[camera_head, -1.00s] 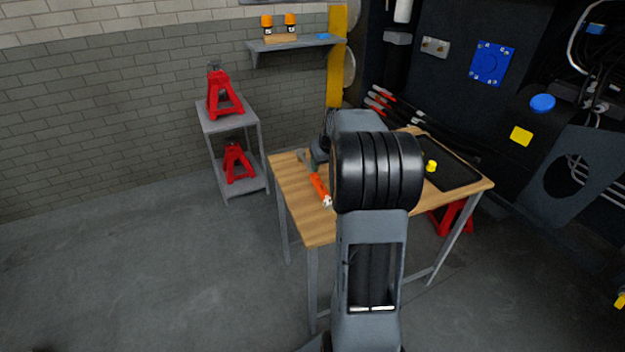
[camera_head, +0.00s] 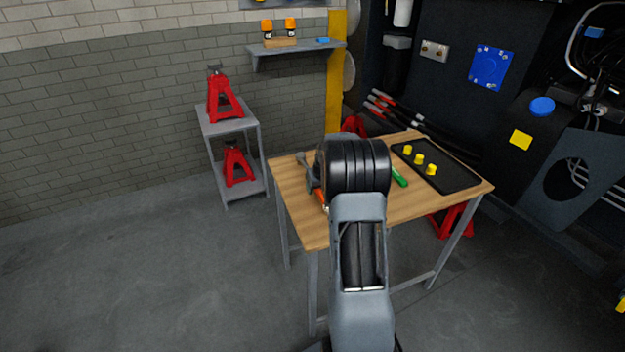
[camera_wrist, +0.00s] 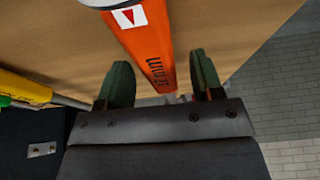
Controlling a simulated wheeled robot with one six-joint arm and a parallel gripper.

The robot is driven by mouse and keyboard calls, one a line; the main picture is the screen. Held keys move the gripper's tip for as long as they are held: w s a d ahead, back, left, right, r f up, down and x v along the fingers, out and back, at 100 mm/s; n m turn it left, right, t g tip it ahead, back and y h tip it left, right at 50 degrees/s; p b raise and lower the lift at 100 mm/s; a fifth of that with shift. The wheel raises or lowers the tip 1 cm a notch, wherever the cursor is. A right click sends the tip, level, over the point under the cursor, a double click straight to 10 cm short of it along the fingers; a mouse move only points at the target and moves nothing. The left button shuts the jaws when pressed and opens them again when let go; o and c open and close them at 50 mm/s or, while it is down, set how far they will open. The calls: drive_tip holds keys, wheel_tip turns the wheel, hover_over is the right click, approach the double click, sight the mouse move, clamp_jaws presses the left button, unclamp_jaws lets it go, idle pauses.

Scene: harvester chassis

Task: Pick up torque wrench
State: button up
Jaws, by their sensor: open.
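The torque wrench, which seems to be the orange-handled tool, lies on the wooden table; in the head view only a small orange part (camera_head: 321,196) shows beside my arm. In the wrist view its orange handle (camera_wrist: 145,52), with dark lettering and a red-and-white mark, runs between the two dark green fingers. My gripper (camera_wrist: 160,78) is open, with one finger on each side of the handle and visible gaps. Whether the fingers touch the table cannot be told. My arm hides most of the gripper and tool in the head view.
The wooden table (camera_head: 295,220) also holds a black tray (camera_head: 455,180) with several yellow pieces and a green-handled tool (camera_head: 400,178). A yellow-and-green tool (camera_wrist: 25,88) lies left in the wrist view. A grey shelf stand (camera_head: 222,127) with red jack stands is at left.

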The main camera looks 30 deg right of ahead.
drive_tip(key=shift+w+f, duration=0.15)
drive_tip(key=shift+f, duration=0.2)
clamp_jaws()
idle(0.4)
